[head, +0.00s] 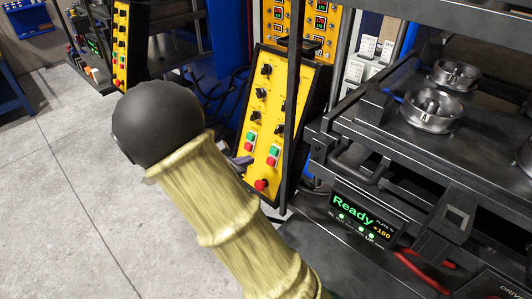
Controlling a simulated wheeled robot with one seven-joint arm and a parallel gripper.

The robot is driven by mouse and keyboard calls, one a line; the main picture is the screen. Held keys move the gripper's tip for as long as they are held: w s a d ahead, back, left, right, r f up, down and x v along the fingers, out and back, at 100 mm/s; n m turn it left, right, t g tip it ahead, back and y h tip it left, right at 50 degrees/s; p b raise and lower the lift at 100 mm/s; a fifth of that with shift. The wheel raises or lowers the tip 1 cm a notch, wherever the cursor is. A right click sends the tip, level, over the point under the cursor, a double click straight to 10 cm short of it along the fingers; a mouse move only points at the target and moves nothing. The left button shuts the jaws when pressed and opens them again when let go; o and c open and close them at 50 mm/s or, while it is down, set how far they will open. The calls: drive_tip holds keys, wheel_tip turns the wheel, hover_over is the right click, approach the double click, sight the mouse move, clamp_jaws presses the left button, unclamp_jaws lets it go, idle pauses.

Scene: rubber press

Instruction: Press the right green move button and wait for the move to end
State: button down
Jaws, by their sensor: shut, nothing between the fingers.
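The yellow control panel (262,118) stands tilted at the picture's middle, with black knobs above and two green-over-red button pairs below. The right green button (275,150) is visible and uncovered, above a red button (272,161). The left green button (251,136) is up and to its left. My gripper (243,162) shows only as a small grey tip beside the panel's lower left edge, left of and a little below the right green button. It is shut and empty. The rest of it is hidden behind my sleeved arm. I cannot tell whether the tip touches the panel.
A large red knob (261,185) sits low on the panel. The press (400,140) fills the right side, with metal moulds (433,108) on its plate. A screen (357,215) reads "Ready" and +150. A thin black upright stands close by the panel's right side. Open floor lies left.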

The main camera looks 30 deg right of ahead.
sight(272, 152)
drive_tip(key=p+x, duration=0.2)
drive_tip(key=x, duration=0.7)
drive_tip(key=shift+d+f, duration=0.1)
drive_tip(key=shift+d, duration=0.05)
drive_tip(key=shift+f, duration=0.1)
